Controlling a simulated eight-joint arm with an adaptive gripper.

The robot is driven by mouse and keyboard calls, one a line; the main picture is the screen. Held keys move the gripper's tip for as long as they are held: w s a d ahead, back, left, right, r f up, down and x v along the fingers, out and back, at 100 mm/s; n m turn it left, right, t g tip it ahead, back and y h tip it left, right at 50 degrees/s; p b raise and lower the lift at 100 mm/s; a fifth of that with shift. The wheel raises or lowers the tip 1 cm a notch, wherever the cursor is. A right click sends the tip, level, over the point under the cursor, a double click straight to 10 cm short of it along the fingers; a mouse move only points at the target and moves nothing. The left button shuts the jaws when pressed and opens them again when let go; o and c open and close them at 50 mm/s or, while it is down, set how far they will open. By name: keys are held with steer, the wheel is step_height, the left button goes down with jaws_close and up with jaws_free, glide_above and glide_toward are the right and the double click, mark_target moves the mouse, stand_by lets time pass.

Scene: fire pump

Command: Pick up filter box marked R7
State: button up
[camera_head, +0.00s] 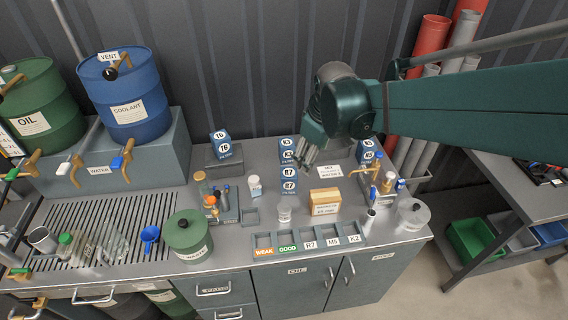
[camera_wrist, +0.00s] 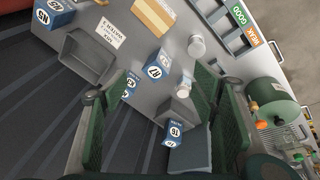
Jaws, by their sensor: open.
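The filter box marked R7 (camera_head: 289,182) is a small blue and white cube standing on the metal bench, in front of another blue and white box (camera_head: 286,146) that looks marked K3. In the wrist view the R7 box (camera_wrist: 155,68) lies beyond the fingertips, upper middle, fully visible. My gripper (camera_head: 306,156) is open and empty, above the bench just right of the boxes, and partly overlaps the rear one. In the wrist view its two green fingers (camera_wrist: 165,100) are spread wide, and the left finger partly hides the rear box (camera_wrist: 130,84).
A box marked T6 (camera_head: 226,147) stands on a dark block at left. A labelled tray (camera_head: 264,252) lies along the front edge.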

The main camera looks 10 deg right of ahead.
mark_target(289, 172)
steer(key=w+a+f+n+g, duration=0.1)
steer(key=w+f+n, duration=0.1)
steer(key=w+f, duration=0.2)
steer(key=w+a+f+n+g+b, duration=0.1)
steer(key=w+a+f+n, duration=0.1)
steer(key=w+f, duration=0.3)
steer(key=w+a+f+n+g, duration=0.1)
steer(key=w+f+n, duration=0.2)
steer(key=f, duration=0.8)
steer(key=shift+w+a+f+n+b, duration=0.1)
steer(key=shift+w+a+n+b, duration=0.05)
steer(key=shift+w, duration=0.4)
steer(key=shift+w+a+f+n+b, duration=0.1)
steer(key=shift+w+n+b, duration=0.05)
steer(key=shift+w, duration=0.35)
steer(key=shift+w+a+f, duration=0.1)
steer(key=shift+w+f, duration=0.15)
steer(key=shift+f, duration=0.4)
steer(key=shift+f, duration=1.25)
steer(key=shift+f, duration=0.15)
steer(key=shift+s+f, duration=0.1)
steer(key=shift+f, duration=2.35)
steer(key=shift+c, duration=0.4)
